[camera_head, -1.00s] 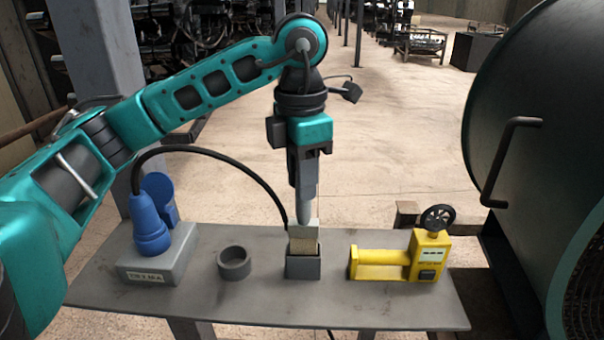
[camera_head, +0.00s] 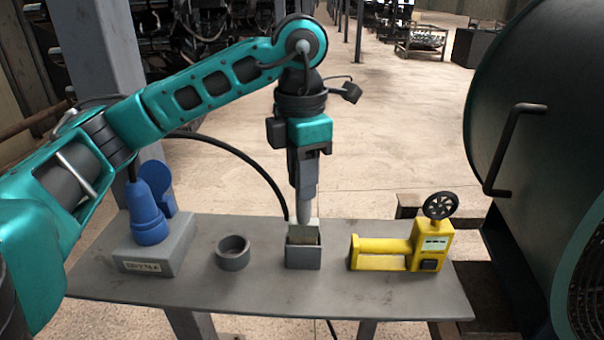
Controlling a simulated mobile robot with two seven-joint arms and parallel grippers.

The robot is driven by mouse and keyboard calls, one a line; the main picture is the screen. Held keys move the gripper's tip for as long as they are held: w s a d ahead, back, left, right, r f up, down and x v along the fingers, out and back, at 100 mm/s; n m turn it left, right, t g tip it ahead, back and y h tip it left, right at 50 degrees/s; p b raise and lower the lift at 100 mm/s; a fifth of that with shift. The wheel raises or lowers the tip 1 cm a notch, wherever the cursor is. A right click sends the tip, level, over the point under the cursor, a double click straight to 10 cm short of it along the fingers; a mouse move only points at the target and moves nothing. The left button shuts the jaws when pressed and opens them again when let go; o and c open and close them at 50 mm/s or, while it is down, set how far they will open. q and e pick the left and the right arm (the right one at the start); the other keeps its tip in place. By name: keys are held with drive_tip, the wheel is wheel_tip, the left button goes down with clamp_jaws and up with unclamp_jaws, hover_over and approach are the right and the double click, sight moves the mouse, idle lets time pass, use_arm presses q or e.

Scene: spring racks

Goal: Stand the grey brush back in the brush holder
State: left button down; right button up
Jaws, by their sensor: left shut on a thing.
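The grey brush (camera_head: 304,232) is upright with its bristle end down inside the square grey brush holder (camera_head: 303,258). Only the top of its head shows above the holder's rim; the lower bristles are hidden by the holder walls. My left gripper (camera_head: 305,190) points straight down above the holder and is shut on the brush's handle. My right gripper is not in view.
On the grey table (camera_head: 290,298) a round grey ring cup (camera_head: 233,257) stands left of the holder. Further left is a blue plug on a grey block (camera_head: 152,255). A yellow device (camera_head: 428,247) with a black wheel stands right. A large dark drum (camera_head: 530,130) rises beyond the right edge.

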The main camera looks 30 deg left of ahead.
use_arm(q)
drive_tip(key=shift+f+b, duration=0.8)
drive_tip(key=shift+f, duration=0.3)
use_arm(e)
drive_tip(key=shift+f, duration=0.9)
use_arm(q)
drive_tip(key=c, duration=0.8)
unclamp_jaws()
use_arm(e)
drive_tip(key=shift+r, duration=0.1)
use_arm(q)
drive_tip(key=shift+r, duration=0.6)
wheel_tip(320, 180, up, 12)
drive_tip(key=p, duration=0.4)
drive_tip(key=shift+s+f, duration=0.1)
drive_tip(key=shift+f, duration=0.05)
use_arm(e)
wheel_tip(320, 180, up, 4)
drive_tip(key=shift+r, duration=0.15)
